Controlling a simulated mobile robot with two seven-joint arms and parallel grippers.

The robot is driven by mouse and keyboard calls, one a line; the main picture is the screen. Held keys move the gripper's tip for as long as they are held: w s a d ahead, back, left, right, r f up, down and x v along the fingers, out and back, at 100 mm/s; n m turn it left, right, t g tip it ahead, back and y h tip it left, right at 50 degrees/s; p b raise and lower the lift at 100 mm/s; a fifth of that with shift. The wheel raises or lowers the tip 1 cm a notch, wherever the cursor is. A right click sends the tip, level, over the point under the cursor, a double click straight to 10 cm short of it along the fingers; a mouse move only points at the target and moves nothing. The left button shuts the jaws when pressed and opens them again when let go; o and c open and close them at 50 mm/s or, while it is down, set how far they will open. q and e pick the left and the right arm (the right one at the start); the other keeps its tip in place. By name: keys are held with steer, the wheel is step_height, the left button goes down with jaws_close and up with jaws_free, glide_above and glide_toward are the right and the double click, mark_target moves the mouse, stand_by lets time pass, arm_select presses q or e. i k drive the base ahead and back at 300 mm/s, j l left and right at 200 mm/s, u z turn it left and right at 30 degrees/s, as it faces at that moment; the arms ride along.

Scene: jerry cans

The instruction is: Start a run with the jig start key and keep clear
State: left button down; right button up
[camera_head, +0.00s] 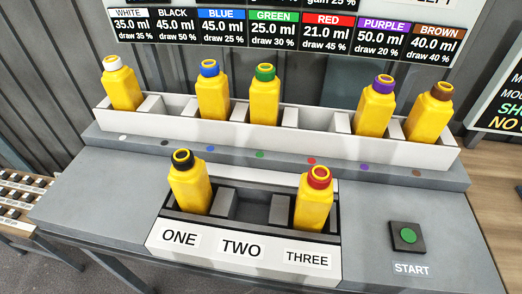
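The start key is a round green button (408,235) on a dark square base at the right front of the grey bench, with the label START (411,269) before it. The jig (160,240) has places labelled ONE, TWO and THREE. A yellow can with a black cap (190,188) stands in place ONE. A yellow can with a red cap (314,203) stands in place THREE. Place TWO (244,208) is empty. Neither of my grippers shows in the head view.
A white rack (230,132) behind holds yellow cans with white (122,88), blue (212,95), green (264,98), purple (375,110) and brown (428,117) caps. Two rack slots are empty. A board (290,30) lists volumes and draws per colour. Bench around the button is clear.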

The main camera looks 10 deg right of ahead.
mark_target(407, 234)
steer(key=z, duration=0.4)
steer(key=k+z, duration=0.1)
steer(key=z, duration=0.65)
steer(key=k+l+z, duration=0.1)
steer(key=z, duration=0.3)
